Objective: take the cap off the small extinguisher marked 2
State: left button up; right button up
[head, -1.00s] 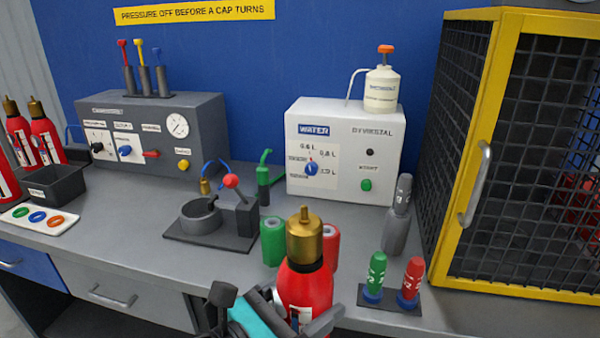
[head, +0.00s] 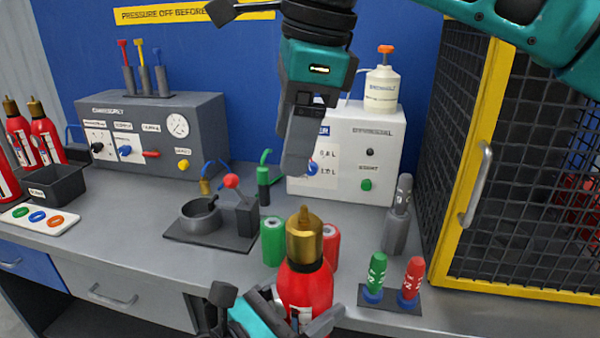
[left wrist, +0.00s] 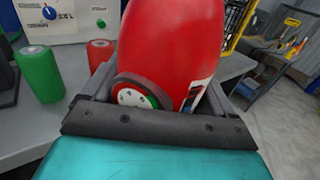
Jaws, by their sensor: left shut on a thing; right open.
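A red extinguisher (head: 306,285) with a brass cap (head: 304,242) stands upright at the bench's front edge in the head view. Its number cannot be read. My left gripper (head: 300,320) is shut around its body. In the left wrist view the red body (left wrist: 172,45) sits between my left fingers, with a round white, red and green gauge facing the camera. The cap is on the extinguisher. My right gripper (head: 298,165) is open, points down and hangs above and behind the cap, apart from it.
A green cylinder (head: 273,241) and a red one (head: 331,247) stand just behind the extinguisher. A clamp stand (head: 210,238) is at left, and green and red markers (head: 411,282) are at right. A yellow-framed mesh cage (head: 466,150) bounds the right side.

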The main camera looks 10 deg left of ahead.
aim_at(301, 214)
jog(key=s+f+h, duration=0.1)
jog(key=f, duration=0.1)
jog(key=s+d+f+g+h, duration=0.1)
jog(key=s, duration=0.1)
jog(key=shift+d+f, duration=0.1)
jog(key=shift+f, duration=0.25)
jog(key=shift+h, duration=0.3)
notch_tip(301, 214, down, 8)
jog(key=shift+d+f, duration=0.1)
jog(key=shift+c, duration=0.4)
